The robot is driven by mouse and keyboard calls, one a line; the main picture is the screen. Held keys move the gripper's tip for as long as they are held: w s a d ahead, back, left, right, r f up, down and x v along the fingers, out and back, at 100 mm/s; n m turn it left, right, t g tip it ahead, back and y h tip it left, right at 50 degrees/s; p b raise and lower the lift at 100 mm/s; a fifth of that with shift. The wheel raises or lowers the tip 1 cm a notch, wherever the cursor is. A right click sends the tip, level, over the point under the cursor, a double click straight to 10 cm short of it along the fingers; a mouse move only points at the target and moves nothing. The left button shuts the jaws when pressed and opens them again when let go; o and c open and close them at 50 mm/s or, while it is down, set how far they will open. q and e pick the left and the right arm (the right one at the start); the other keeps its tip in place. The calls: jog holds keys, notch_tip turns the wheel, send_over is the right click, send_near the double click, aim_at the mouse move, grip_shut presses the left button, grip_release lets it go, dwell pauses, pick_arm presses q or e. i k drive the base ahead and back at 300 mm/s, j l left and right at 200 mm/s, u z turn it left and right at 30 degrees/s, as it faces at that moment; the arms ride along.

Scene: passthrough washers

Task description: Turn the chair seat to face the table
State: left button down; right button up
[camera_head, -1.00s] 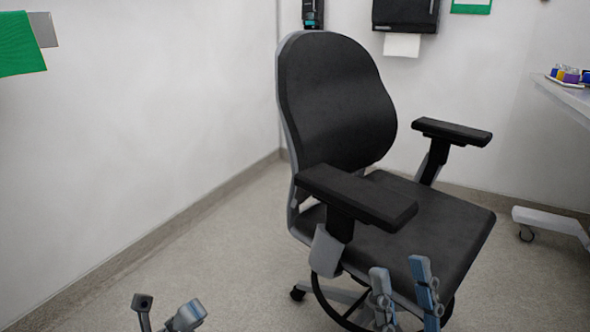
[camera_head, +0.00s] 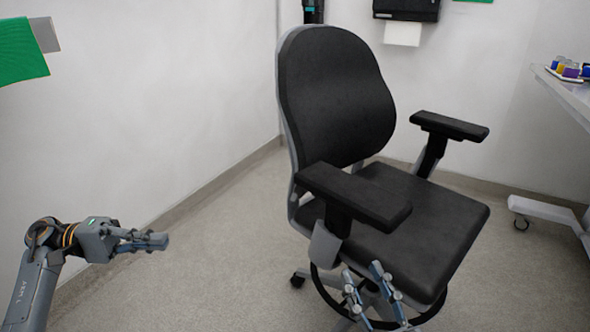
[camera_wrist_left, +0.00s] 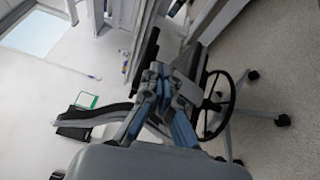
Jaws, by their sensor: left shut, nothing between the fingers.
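The black office chair (camera_head: 425,225) stands in the middle of the head view, its seat pointing to the lower right and its backrest at the upper left. The white table (camera_head: 572,93) shows only in part at the right edge. My left gripper (camera_head: 158,241) is shut and empty, left of the chair and apart from it. In the left wrist view its fingers (camera_wrist_left: 160,95) overlap the sideways-looking chair (camera_wrist_left: 218,104). My right gripper (camera_head: 361,268) is open, in front of the chair's lower near side. I cannot tell if it touches the chair.
A tray of coloured items (camera_head: 567,72) sits on the table. A wheeled white foot (camera_head: 540,208) stands below it. A wall (camera_head: 150,90) runs along the left, with a paper towel dispenser (camera_head: 405,10) at the back. Floor is free between the left wall and the chair.

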aim_at(337, 109)
jog(key=i+l, duration=0.8)
jog(key=i, duration=0.05)
